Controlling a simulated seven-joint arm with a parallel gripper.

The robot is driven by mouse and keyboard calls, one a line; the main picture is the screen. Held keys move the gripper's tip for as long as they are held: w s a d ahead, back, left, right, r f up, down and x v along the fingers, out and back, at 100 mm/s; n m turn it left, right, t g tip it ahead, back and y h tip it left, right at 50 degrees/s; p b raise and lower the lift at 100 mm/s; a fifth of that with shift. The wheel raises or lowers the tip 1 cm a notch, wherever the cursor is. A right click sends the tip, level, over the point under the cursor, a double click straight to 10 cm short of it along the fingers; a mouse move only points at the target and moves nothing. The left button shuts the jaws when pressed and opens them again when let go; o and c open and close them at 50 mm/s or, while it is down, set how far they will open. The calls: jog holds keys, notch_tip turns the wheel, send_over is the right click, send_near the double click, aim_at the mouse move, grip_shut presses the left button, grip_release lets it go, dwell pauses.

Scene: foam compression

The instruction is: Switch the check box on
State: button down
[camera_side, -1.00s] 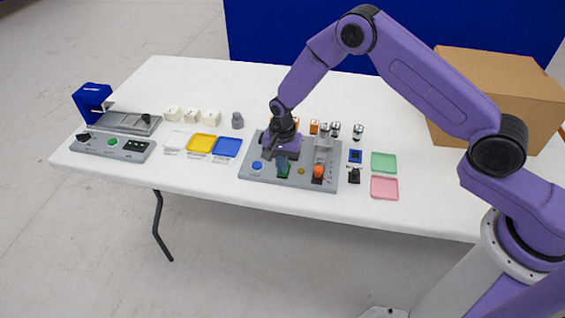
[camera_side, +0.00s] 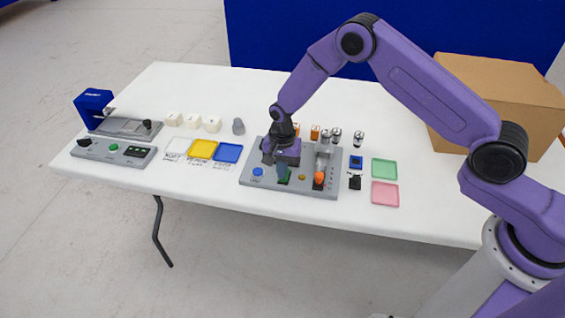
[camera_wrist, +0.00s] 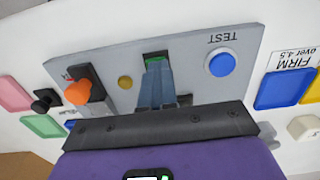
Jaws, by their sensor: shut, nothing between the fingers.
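The check box seems to be the grey panel (camera_side: 320,191) on the table, with a blue button (camera_side: 257,172) labelled TEST in the wrist view (camera_wrist: 220,63). A small green part (camera_wrist: 156,55) is set in its top, mostly hidden behind my fingertips. An orange knob (camera_side: 319,178) and a small brass-coloured button (camera_side: 302,178) are beside it. My gripper (camera_side: 283,178) is shut and empty, pointing down over the panel. In the wrist view its fingertips (camera_wrist: 157,64) are at the green part; I cannot tell whether they touch it.
A grey unit (camera_side: 112,150) with a green button and black knob stands at the left. White, yellow (camera_side: 202,149) and blue trays lie between. Green (camera_side: 384,168) and pink (camera_side: 385,193) trays lie at the right. A cardboard box (camera_side: 500,105) stands at the back right.

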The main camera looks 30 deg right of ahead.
notch_tip(320, 180, up, 14)
dwell(0.6)
jog(key=shift+w+d, duration=0.1)
jog(key=shift+w+d+r, duration=0.1)
jog(key=shift+w+d, duration=0.55)
jog(key=shift+d, duration=0.15)
notch_tip(320, 180, down, 14)
jog(key=shift+f, duration=0.1)
jog(key=shift+d, duration=0.1)
dwell(0.4)
